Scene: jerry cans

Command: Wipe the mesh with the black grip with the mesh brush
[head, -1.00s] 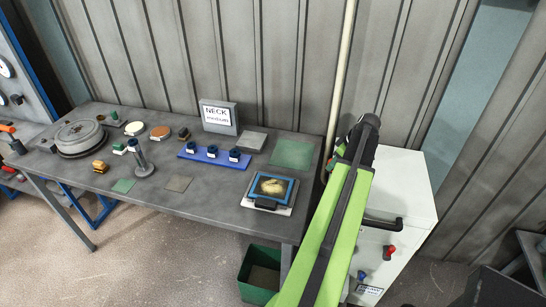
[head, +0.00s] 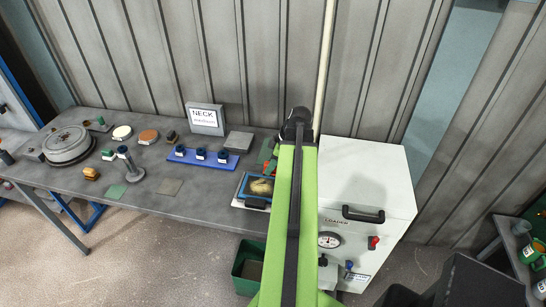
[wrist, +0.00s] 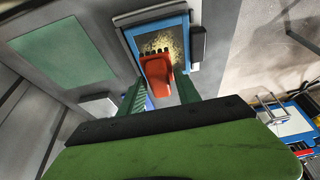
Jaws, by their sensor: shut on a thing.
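The mesh (head: 262,186) is a blue-framed screen with a yellowish patch, at the right end of the grey table, partly behind my arm. It also shows in the wrist view (wrist: 182,62), with its black grip (wrist: 198,45) on the right edge. My gripper (wrist: 158,90) has green fingers and is shut on the red-orange mesh brush (wrist: 157,72). The brush's toothed end overlaps the yellowish patch in the wrist view; I cannot tell if it touches. In the head view my arm hides most of the gripper.
A green mat (wrist: 62,52) lies beside the mesh. A blue rack (head: 201,158), a NECK sign (head: 206,118) and several small items stand to the left. A white cabinet (head: 365,185) stands right of the table. A dark green bin (head: 248,262) is on the floor in front.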

